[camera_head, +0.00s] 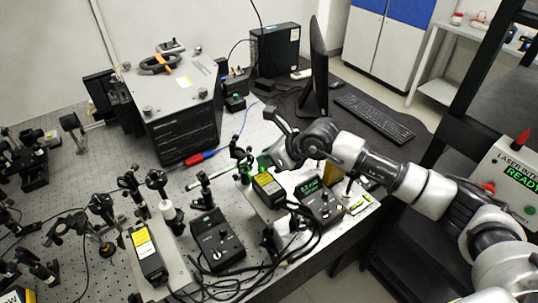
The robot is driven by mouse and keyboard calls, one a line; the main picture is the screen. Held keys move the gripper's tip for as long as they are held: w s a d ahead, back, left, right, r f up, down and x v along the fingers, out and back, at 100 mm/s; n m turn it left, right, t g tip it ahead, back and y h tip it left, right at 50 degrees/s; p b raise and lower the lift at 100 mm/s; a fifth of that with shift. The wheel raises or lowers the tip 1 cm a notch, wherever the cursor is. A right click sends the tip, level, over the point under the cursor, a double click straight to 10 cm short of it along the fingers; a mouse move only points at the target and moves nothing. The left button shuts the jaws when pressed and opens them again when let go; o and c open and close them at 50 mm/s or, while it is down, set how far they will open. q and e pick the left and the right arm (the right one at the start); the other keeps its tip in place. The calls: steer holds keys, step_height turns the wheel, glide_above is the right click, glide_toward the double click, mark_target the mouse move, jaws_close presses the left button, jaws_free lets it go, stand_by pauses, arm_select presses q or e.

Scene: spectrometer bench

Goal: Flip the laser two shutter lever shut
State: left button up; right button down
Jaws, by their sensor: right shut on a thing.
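A black laser box with a yellow label (268,184) sits on a light plate at the middle of the bench. My right gripper (268,162) reaches in from the right and is at the far end of this box, beside a small green part. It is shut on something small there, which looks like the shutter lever. The fingers hide most of the lever, so its angle cannot be told. A second laser box with a yellow label (147,252) stands at the front left, clear of the gripper. No laser number is readable. My left gripper is not in view.
A controller with a green display (318,198) stands right of the middle laser, under my arm. Another black controller (217,239) and loose cables are in front. Optics posts crowd the left. A large instrument (178,105), monitor (317,65) and keyboard (374,117) stand behind.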

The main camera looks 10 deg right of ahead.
steer(key=c, duration=1.1)
jaws_free()
steer(key=shift+s+d+r, duration=0.2)
steer(key=shift+d, duration=0.05)
steer(key=b+v, duration=0.4)
steer(key=v, duration=0.6)
steer(key=shift+a, duration=0.1)
